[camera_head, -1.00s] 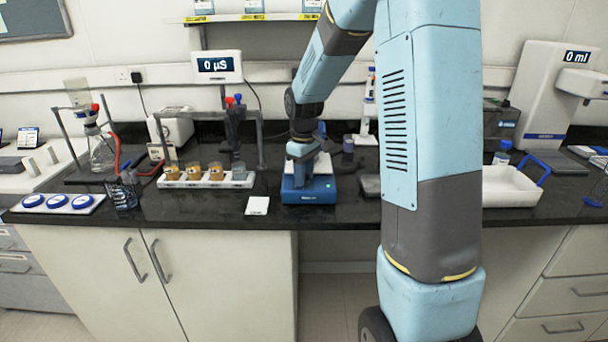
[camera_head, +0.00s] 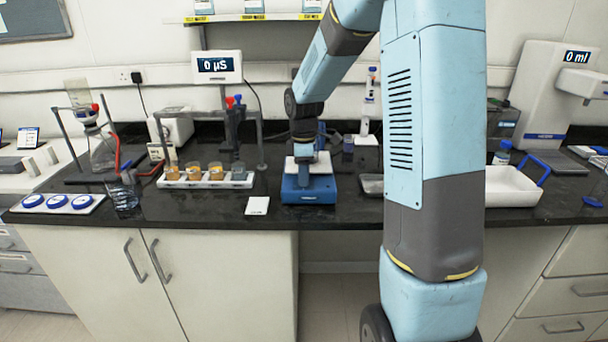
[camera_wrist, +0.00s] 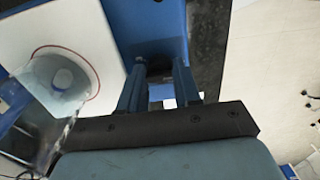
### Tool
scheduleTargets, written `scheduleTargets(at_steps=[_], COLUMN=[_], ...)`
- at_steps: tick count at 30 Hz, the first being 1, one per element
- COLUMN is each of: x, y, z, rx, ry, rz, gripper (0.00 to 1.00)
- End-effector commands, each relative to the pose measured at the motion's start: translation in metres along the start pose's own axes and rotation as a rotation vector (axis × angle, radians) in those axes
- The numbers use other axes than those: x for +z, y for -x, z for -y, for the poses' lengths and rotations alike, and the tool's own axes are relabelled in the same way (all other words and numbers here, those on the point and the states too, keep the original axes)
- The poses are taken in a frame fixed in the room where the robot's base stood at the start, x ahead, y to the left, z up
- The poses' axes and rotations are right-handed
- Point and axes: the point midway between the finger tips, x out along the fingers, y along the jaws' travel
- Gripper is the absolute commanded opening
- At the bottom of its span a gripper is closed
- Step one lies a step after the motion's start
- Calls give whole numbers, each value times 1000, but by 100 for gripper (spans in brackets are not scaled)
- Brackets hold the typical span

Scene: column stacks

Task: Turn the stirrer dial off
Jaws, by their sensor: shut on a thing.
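The stirrer (camera_head: 308,196) is a blue box with a white top plate, standing near the front edge of the black bench. Its top plate (camera_wrist: 28,38) also shows in the wrist view, with a clear vessel on it inside a red ring. The dial itself is mostly hidden between the fingertips. No green light shows on the stirrer front.
A white rack (camera_head: 207,181) with several small beakers stands left of the stirrer. A white card (camera_head: 257,206) lies at the front edge. A grey plate (camera_head: 371,184) lies right of it, and a white tray (camera_head: 511,184) stands farther right.

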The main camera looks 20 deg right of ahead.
Motion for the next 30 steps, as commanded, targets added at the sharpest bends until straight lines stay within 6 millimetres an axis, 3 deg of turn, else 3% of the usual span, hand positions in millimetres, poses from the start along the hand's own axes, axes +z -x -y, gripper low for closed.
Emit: scheduleTargets(at_steps=[13, 14, 16, 25, 30], x=[-1, -1, -1, 0, 0], y=[2, 2, 2, 2, 18], z=[-2, -2, -2, -1, -1], rx=[8, 8, 7, 3, 5], ry=[9, 9, 9, 8, 8], rz=[-3, -3, -2, -1, -1], gripper=[2, 36, 42, 43, 43])
